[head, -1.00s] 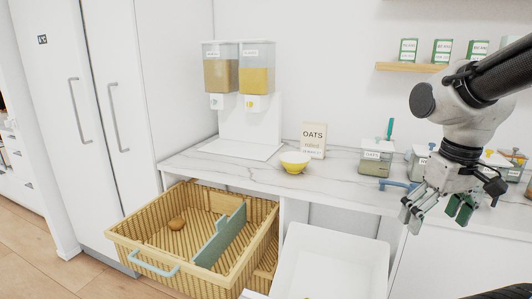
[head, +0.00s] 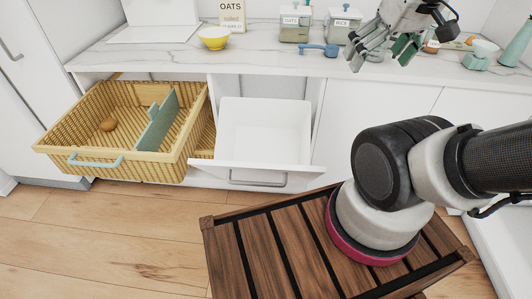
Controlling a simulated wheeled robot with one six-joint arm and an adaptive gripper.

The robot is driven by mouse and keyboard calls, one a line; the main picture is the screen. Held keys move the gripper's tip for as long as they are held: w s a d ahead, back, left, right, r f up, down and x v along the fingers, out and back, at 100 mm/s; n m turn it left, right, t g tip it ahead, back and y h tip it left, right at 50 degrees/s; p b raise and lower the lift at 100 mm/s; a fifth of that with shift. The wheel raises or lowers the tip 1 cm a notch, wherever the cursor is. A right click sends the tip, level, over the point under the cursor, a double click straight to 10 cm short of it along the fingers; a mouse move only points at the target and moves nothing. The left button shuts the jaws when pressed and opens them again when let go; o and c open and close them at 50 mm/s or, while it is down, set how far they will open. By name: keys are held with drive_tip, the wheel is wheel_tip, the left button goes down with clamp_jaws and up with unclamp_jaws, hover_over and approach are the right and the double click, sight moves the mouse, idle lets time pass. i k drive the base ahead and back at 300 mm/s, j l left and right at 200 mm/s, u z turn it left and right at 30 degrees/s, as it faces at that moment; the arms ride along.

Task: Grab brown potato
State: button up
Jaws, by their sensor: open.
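The brown potato (head: 108,124) lies in the left part of a pulled-out wicker drawer (head: 60,146), to the left of a teal divider (head: 155,122). The drawer has a light blue handle (head: 95,161). My gripper (head: 378,56) is open and empty, in front of the countertop's edge at the upper right. It is far to the right of the potato and higher than the drawer.
A white drawer (head: 265,135) stands open right of the wicker one. The marble counter (head: 160,52) holds a yellow bowl (head: 214,38), an oats box (head: 232,12), labelled jars (head: 296,24) and a blue scoop (head: 318,50). Wooden floor is clear at the lower left.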

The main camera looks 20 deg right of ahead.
sight(109, 124)
drive_tip(key=i+j, duration=0.15)
drive_tip(key=j, duration=0.3)
drive_tip(key=i+j, duration=0.1)
drive_tip(key=j, duration=0.3)
drive_tip(key=i+j, duration=0.15)
drive_tip(key=j, duration=0.3)
drive_tip(key=i+j, duration=0.1)
drive_tip(key=j, duration=0.3)
drive_tip(key=i+j+z, duration=0.1)
drive_tip(key=j, duration=0.35)
drive_tip(key=i+j, duration=0.15)
drive_tip(key=j, duration=0.3)
drive_tip(key=i+j, duration=0.1)
drive_tip(key=j, duration=0.3)
drive_tip(key=i+j, duration=0.1)
drive_tip(key=j, duration=0.35)
